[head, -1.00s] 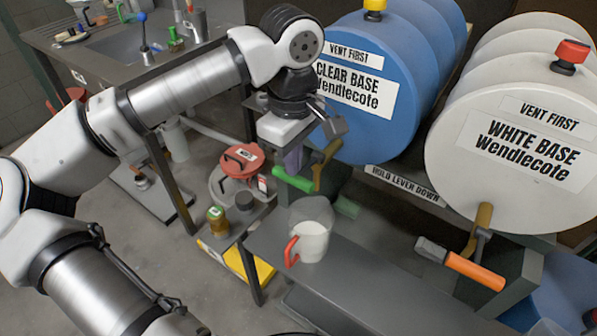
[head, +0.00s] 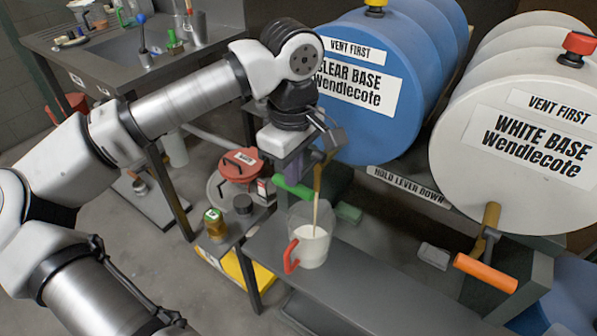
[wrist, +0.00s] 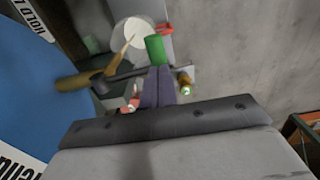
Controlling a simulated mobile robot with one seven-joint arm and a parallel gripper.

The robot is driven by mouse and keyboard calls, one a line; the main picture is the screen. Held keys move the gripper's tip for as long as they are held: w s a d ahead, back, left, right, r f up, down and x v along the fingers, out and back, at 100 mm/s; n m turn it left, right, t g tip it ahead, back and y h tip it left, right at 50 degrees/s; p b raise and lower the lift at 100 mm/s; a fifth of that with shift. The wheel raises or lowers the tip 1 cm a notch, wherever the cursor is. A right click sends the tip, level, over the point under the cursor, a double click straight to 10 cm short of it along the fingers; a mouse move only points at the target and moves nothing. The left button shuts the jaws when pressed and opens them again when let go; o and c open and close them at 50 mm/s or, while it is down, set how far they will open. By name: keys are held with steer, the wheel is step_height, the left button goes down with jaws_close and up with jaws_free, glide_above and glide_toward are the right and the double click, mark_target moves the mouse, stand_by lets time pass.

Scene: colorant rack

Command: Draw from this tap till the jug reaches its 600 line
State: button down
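The jug (head: 312,249), clear with a red handle, stands upright on the grey bench under the brass tap (head: 319,172) of the blue CLEAR BASE drum (head: 400,120). A thin tan stream (head: 316,210) runs from the tap into pale liquid part-way up the jug. It also shows in the wrist view (wrist: 129,42). Graduation lines cannot be read. My gripper (head: 293,170), with purple fingers together, is over the tap's green lever handle (head: 290,187). In the wrist view the fingertips (wrist: 158,72) meet the green handle (wrist: 156,48); no grip around it shows.
The white WHITE BASE drum (head: 510,140) with an orange-handled tap (head: 485,273) is at the right. A HOLD LEVER DOWN label (head: 408,187) is on the rack. A red-lidded pot (head: 240,163) and small tins stand left.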

steer(key=shift+f+b, duration=0.7)
steer(key=shift+f, duration=0.15)
steer(key=shift+r, duration=0.1)
stand_by(2.0)
steer(key=shift+r+p, duration=1.05)
steer(key=shift+r, duration=0.85)
steer(key=shift+r+p, duration=1.6)
steer(key=shift+r, duration=0.8)
